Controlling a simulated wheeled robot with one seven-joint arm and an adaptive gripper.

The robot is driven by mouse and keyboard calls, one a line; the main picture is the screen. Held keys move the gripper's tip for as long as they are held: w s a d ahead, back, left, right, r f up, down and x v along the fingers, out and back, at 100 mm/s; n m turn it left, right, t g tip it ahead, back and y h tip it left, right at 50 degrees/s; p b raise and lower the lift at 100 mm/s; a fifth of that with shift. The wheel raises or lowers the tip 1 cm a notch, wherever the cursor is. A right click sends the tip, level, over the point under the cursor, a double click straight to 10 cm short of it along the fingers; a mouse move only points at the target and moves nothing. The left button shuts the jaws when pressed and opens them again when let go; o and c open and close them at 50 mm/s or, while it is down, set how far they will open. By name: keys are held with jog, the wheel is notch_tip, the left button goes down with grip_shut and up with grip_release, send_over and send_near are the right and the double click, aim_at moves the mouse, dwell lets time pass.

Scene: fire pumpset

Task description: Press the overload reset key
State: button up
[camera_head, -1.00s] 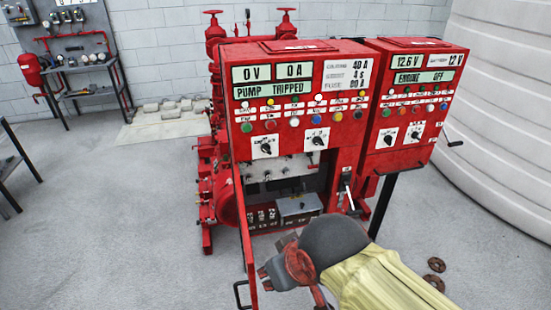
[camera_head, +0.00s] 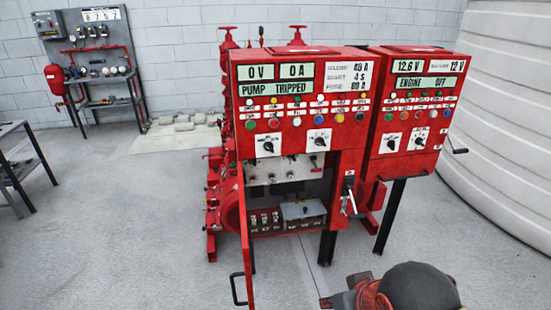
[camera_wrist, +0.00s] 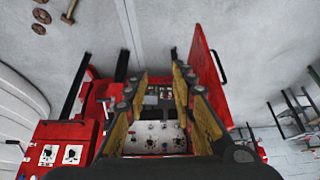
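The red pump control cabinet (camera_head: 298,102) stands in the middle of the head view. Its display reads "PUMP TRIPPED", with rows of small coloured lamps and buttons and two rotary switches below. Its lower door (camera_head: 243,230) hangs open. Inside are a grey switch panel (camera_head: 285,170), a grey box (camera_head: 303,211) and a row of small dark devices (camera_head: 265,221). I cannot make out which part is the overload reset key. In the wrist view my gripper (camera_wrist: 159,72) is open and empty, its fingers apart and pointing toward the open compartment, which appears upside down between them (camera_wrist: 155,138).
A red engine cabinet (camera_head: 415,105) stands close on the right, with a large white tank (camera_head: 510,140) behind. A side lever (camera_head: 348,192) juts from the pump cabinet. A table (camera_head: 20,165) stands at left.

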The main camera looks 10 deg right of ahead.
jog(key=c, duration=0.4)
